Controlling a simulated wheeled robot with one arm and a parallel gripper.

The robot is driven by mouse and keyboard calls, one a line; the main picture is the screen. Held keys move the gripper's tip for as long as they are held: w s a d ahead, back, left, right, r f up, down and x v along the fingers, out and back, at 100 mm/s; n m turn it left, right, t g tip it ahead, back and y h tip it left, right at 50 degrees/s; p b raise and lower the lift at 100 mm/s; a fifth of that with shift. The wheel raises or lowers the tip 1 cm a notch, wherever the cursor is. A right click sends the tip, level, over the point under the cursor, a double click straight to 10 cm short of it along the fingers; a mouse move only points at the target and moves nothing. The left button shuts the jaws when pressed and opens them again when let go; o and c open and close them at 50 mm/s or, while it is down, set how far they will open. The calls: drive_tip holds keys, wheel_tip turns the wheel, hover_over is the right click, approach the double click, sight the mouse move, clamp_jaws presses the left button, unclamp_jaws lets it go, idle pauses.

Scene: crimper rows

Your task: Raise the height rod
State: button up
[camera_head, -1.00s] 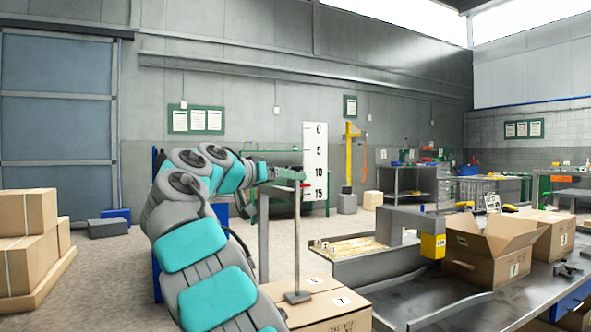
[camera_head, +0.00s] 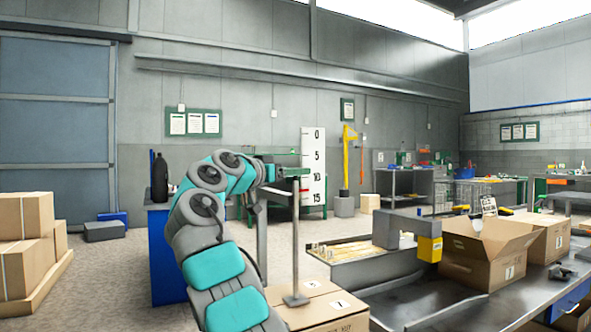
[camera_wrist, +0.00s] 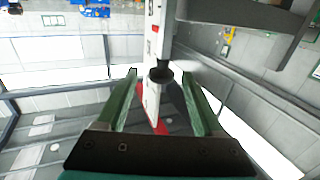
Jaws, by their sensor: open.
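The height rod (camera_head: 295,235) is a thin grey upright rod with a flat square foot, standing on a cardboard box (camera_head: 330,315) in the head view. My gripper (camera_head: 293,172) is at the rod's top end, with its green fingers pointing right. In the wrist view my gripper (camera_wrist: 162,95) is open, with one finger on each side of a dark round end, which looks like the rod's top (camera_wrist: 160,73). I cannot tell whether a finger touches it. The white scale board (camera_head: 313,165), marked 0 to 15, stands behind.
A metal bench (camera_head: 440,305) with a grey and yellow device (camera_head: 430,248) and an open carton (camera_head: 490,255) is at the right. A blue cabinet (camera_head: 168,265) with a black bottle (camera_head: 159,178) stands behind my arm. Stacked boxes (camera_head: 25,235) are at the left.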

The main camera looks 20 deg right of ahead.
drive_tip(key=shift+x, duration=0.85)
clamp_jaws()
idle(0.8)
